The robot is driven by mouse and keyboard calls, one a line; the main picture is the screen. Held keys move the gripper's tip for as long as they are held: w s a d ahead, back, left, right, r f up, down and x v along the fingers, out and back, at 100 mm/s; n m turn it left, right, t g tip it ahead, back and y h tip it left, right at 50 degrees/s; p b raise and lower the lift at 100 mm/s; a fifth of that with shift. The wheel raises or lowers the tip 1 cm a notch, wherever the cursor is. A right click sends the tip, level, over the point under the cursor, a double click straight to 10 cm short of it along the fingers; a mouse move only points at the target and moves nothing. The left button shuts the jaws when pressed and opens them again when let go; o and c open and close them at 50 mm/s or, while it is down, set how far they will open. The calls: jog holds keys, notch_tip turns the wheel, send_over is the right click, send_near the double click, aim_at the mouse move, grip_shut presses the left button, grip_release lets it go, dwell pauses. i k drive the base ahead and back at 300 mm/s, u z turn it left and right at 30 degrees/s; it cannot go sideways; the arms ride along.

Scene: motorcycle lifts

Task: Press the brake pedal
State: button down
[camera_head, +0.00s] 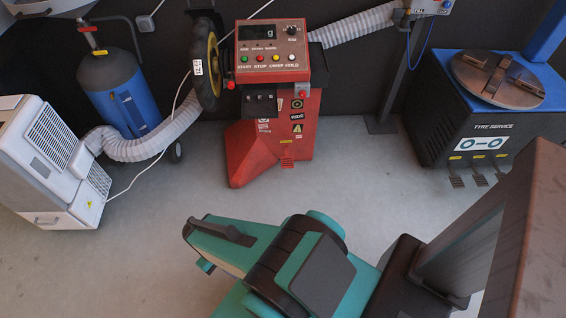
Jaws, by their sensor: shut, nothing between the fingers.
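A small red foot pedal (287,163) sticks out low at the front of the red wheel balancer (270,110), just above the floor. It has a yellow label above it, too small to read. It is probably the brake pedal. Three more pedals (478,180) stand at the foot of the blue and black tyre machine on the right, also under yellow labels. My teal and black arm (300,260) reaches in from the lower right, in front of the balancer and apart from it. I cannot make out my gripper's fingers. The balancer pedal is unobstructed in this view.
A white portable unit (45,160) stands at the left, with a ribbed hose (150,145) running to the right. A blue tank (120,95) stands behind it. A wheel (207,65) hangs on the balancer's left side. A grey post (395,80) stands behind. Clear floor lies before the balancer.

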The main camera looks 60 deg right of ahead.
aim_at(287, 162)
jog(key=z, duration=0.1)
jog(key=i, duration=0.95)
jog(key=u, duration=0.05)
